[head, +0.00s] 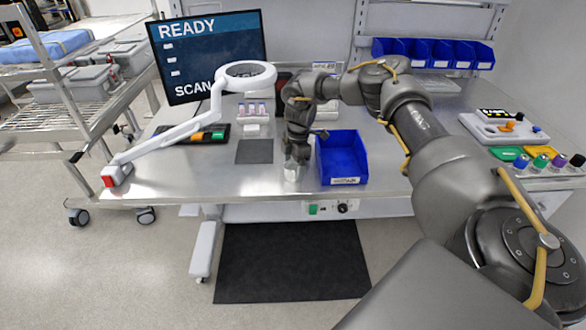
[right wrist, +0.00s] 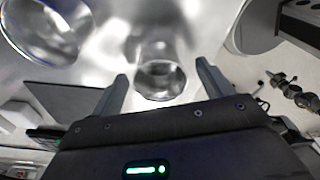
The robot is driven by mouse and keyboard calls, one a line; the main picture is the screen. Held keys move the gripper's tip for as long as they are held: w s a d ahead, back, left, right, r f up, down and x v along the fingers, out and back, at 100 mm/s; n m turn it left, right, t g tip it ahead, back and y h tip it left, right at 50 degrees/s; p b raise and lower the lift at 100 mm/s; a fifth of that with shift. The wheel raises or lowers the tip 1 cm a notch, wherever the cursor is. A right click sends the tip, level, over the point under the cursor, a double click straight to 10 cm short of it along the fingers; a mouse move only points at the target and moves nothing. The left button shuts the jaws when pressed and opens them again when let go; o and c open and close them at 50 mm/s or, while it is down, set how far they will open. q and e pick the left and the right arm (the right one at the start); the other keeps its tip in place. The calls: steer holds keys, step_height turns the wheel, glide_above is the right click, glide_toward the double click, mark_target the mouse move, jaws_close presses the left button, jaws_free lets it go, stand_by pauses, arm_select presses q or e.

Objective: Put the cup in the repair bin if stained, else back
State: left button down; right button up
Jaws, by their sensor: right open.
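A shiny metal cup (head: 292,173) stands near the front edge of the steel table, just left of a blue open bin (head: 342,160). The bin has a front label too small to read. My right gripper (head: 297,154) is over the cup. In the right wrist view the cup (right wrist: 160,80) lies between the two spread fingers of the open gripper (right wrist: 163,72), with gaps at both sides. I cannot tell whether the cup is stained. My left gripper is not in view.
A dark mat (head: 255,151) lies left of the cup. A white ring-lamp arm (head: 180,130) and a screen (head: 208,55) showing READY stand at the left. Small blue bins (head: 432,53) line the back. Coloured-topped items (head: 540,160) are at the right.

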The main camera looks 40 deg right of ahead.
steer(key=shift+f, duration=0.75)
steer(key=c, duration=1.1)
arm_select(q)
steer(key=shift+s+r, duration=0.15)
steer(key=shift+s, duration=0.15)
arm_select(e)
steer(key=shift+r, duration=0.1)
